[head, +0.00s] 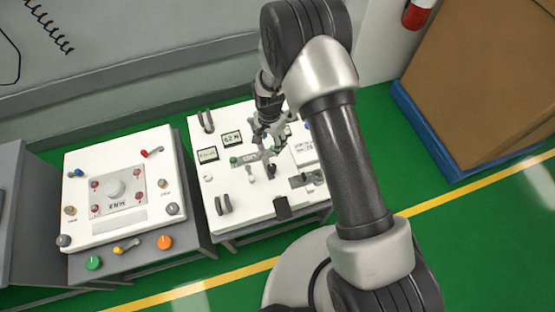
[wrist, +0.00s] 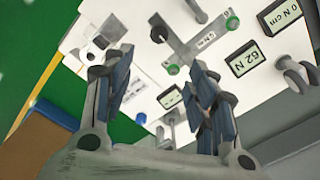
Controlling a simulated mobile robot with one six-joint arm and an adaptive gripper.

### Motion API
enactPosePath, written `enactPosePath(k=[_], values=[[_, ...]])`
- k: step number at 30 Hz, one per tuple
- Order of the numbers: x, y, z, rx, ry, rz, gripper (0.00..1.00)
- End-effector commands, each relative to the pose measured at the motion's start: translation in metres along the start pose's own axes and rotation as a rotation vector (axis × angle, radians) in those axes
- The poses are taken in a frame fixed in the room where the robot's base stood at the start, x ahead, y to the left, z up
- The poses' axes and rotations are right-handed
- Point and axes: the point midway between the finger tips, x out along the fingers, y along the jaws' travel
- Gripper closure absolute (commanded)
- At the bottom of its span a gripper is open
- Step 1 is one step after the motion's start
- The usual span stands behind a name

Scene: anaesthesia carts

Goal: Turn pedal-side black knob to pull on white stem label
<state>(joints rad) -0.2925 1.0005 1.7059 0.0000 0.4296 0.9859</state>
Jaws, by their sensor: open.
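A small black knob (head: 271,170) stands on the white top of the right cart, on the side towards a black pedal-like block (head: 282,207). The knob also shows in the wrist view (wrist: 158,34), beyond my fingertips. A white stem (head: 250,173) stands to its left; it is at the top of the wrist view (wrist: 196,10). My gripper (head: 268,142) is open and empty above the cart top, apart from the knob. Its two fingers (wrist: 160,78) frame the wrist view.
Green knobs (wrist: 232,22), small displays (head: 232,138) and grey upright fittings (head: 223,205) surround the spot. Another white-topped cart (head: 118,225) stands left. A cardboard box (head: 480,75) on a blue base stands right.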

Motion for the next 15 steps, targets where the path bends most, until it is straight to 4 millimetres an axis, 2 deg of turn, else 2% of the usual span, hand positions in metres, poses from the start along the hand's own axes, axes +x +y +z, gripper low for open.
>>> enactPosePath(k=[8, 15], values=[[0.032, 0.000, 0.003, 0.009, -0.004, 0.006, 0.47], [0.084, 0.001, 0.003, 0.008, -0.005, 0.007, 0.47]])
